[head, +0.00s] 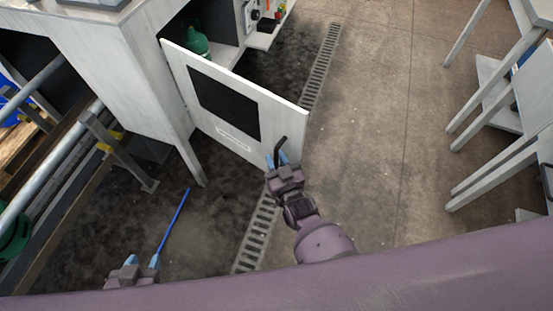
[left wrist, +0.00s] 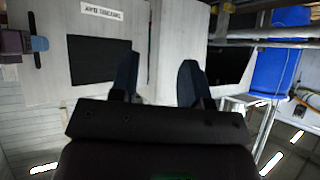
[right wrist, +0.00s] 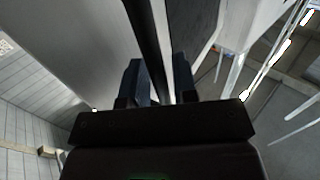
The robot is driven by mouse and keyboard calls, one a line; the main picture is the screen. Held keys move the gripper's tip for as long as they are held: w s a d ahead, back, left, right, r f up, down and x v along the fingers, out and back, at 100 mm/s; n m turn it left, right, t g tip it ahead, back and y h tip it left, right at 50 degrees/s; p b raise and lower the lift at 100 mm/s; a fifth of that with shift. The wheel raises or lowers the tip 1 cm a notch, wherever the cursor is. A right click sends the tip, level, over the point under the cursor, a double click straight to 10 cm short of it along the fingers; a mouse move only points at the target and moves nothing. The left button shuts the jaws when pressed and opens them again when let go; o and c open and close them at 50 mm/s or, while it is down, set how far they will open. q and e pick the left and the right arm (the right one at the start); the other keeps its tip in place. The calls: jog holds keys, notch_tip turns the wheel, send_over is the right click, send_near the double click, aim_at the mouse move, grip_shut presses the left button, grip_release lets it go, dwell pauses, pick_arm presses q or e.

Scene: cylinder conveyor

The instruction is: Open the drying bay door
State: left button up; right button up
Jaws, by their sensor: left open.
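The white bay door (head: 275,108), with a dark window and a small label, stands swung out from the cabinet (head: 135,65). Its black handle (head: 281,143) is near the free edge. My right gripper (head: 277,160) is at this handle; in the right wrist view the dark bar (right wrist: 150,45) runs between its fingers, which look closed on it. My left gripper (head: 142,262) is low at the left, open and empty, apart from the door. The left wrist view shows the door (left wrist: 60,85) with its label and my right gripper (left wrist: 22,42) at the handle.
A green container (head: 196,42) shows inside the open cabinet. A thin blue rod (head: 174,224) shows near my left gripper. Pipes and a rail frame (head: 45,90) are at the left; grey tables (head: 495,120) stand at the right. The floor (head: 385,110) between is clear.

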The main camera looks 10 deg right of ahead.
jog(key=shift+o, duration=0.9)
jog(key=shift+s+d, duration=0.15)
jog(key=shift+s, duration=0.4)
jog(key=p+v, duration=0.1)
jog(key=v, duration=0.8)
jog(key=shift+s, duration=0.35)
